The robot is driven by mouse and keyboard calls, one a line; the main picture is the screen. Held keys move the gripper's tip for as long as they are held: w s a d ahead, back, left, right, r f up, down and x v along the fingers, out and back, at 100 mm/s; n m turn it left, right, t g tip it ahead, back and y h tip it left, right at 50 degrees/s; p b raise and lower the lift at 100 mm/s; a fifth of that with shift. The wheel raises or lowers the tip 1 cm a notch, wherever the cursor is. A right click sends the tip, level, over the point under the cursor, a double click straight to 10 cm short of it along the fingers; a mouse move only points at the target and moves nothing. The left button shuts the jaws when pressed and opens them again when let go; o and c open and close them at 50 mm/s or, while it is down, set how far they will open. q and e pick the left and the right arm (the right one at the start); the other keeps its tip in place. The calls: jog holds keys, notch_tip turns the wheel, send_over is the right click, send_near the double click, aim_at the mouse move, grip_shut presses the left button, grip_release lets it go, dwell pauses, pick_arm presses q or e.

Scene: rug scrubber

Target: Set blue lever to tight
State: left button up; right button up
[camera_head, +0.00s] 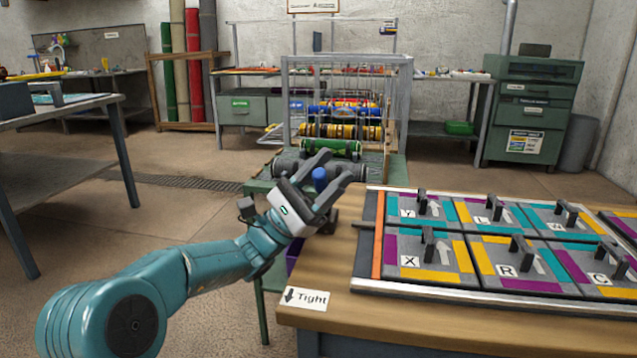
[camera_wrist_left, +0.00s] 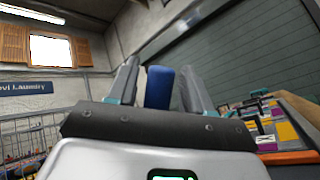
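The blue lever (camera_head: 320,179) stands at the left end of the wooden worktable, and only its blue handle shows clearly. My left gripper (camera_head: 331,174) is at the lever, with one finger on each side of the handle. In the left wrist view the blue handle (camera_wrist_left: 158,88) stands between the two fingers (camera_wrist_left: 160,85), with a narrow gap beside it, so the gripper looks open around it. A "Tight" label (camera_head: 306,298) with a downward arrow is on the table's near left edge. My right gripper is not in view.
A framed board of lettered, coloured tiles (camera_head: 432,262) with dark handles lies on the worktable (camera_head: 400,318), right of my gripper. A roller machine (camera_head: 333,148) with coloured brushes stands behind. The floor to the left is clear up to a grey table (camera_head: 60,130).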

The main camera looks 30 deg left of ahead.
pick_arm(q)
jog(key=p+v, duration=0.2)
jog(key=v, duration=1.4)
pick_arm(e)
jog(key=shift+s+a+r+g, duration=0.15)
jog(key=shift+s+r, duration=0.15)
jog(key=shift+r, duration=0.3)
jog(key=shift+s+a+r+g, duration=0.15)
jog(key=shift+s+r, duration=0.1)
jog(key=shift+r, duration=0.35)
pick_arm(q)
jog(key=shift+s+a+f, duration=0.1)
jog(key=shift+a, duration=0.05)
